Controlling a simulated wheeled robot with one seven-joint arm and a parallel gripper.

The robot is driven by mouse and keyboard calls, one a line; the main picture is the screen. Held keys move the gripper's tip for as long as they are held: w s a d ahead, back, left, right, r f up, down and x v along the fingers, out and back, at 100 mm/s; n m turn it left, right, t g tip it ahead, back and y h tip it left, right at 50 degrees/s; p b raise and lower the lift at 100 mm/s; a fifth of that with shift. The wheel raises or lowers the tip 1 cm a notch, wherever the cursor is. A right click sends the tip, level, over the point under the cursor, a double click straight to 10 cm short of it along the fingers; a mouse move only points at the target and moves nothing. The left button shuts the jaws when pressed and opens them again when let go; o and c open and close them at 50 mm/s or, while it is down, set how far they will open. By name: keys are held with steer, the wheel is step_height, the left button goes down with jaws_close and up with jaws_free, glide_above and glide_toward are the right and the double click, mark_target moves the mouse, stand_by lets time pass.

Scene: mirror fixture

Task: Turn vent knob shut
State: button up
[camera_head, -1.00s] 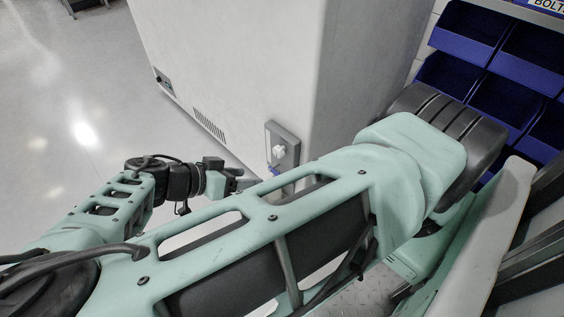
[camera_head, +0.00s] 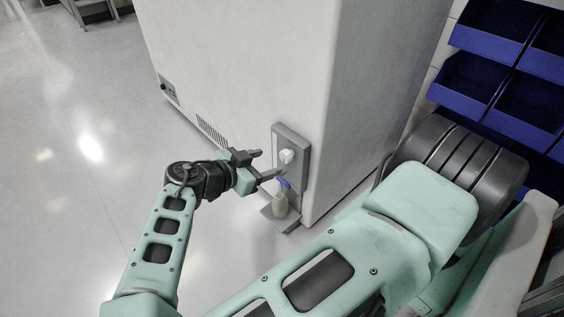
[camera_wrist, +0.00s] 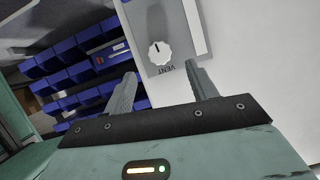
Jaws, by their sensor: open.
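The white vent knob (camera_head: 287,156) sits on a grey panel (camera_head: 304,150) on the side of a tall white cabinet. In the wrist view the knob (camera_wrist: 159,53) shows a dark pointer line toward the picture's top, with the upside-down word VENT below it. My gripper (camera_head: 268,163) is in front of the panel, just left of the knob in the head view. In the wrist view its two fingers (camera_wrist: 160,76) are spread, with the knob beyond and between their tips. The fingers appear apart from the knob, and nothing is between them.
Blue bins (camera_head: 491,30) fill a rack at the right. The floor (camera_head: 60,180) left of the cabinet is clear.

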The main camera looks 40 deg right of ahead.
mark_target(284, 157)
steer(key=b+x, duration=0.2)
steer(key=x, duration=0.5)
steer(key=shift+d, duration=0.1)
steer(key=c, duration=1)
